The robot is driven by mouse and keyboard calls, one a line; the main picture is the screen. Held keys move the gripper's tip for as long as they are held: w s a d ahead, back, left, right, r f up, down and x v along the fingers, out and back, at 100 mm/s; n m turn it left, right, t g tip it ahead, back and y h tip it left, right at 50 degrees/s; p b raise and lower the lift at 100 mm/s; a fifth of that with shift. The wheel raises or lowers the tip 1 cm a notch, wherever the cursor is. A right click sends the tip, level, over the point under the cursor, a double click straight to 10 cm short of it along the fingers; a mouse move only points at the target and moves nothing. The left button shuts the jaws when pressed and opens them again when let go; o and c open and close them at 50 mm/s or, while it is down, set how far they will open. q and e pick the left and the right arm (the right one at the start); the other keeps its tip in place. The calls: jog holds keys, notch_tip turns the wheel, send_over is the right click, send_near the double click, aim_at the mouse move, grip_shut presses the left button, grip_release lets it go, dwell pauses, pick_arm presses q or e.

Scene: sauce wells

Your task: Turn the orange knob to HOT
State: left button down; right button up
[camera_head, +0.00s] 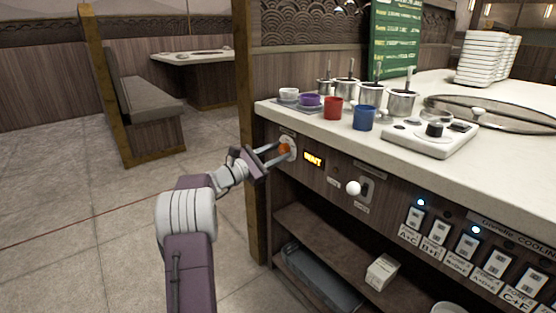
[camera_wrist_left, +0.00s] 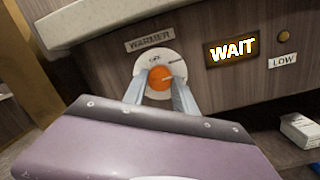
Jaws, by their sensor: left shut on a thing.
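The orange knob (camera_head: 284,148) sits on a round white dial on the counter's front panel. In the left wrist view the knob (camera_wrist_left: 161,78) is under a "WARMER" label (camera_wrist_left: 149,41). The dial (camera_wrist_left: 153,59) shows small print above the knob, too small to read surely. My left gripper (camera_head: 278,151) reaches the panel from the left, its two fingers on either side of the knob, shut on it. A lit display (camera_head: 313,159) right of the knob reads "WAIT" in the left wrist view. My right gripper is not in view.
White, purple, red (camera_head: 333,108) and blue (camera_head: 364,117) cups and metal pots (camera_head: 401,102) stand on the counter above. A lever with a white ball (camera_head: 353,188) and several labelled switches (camera_head: 413,218) are farther right. Open shelves (camera_head: 325,239) lie below.

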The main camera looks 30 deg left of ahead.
pick_arm(q)
jog(key=m+b, duration=0.1)
jog(key=m, duration=0.2)
jog(key=m+b, duration=0.1)
jog(key=shift+a+f+m+h+b, duration=0.1)
jog(key=shift+f+m+h+b, duration=0.15)
jog(key=shift+m+h+b, duration=0.1)
jog(key=shift+r+m+b, duration=0.15)
jog(key=shift+m+b, duration=0.5)
jog(key=shift+m, duration=0.6)
jog(key=c, duration=1)
grip_release()
jog(key=shift+r, duration=0.1)
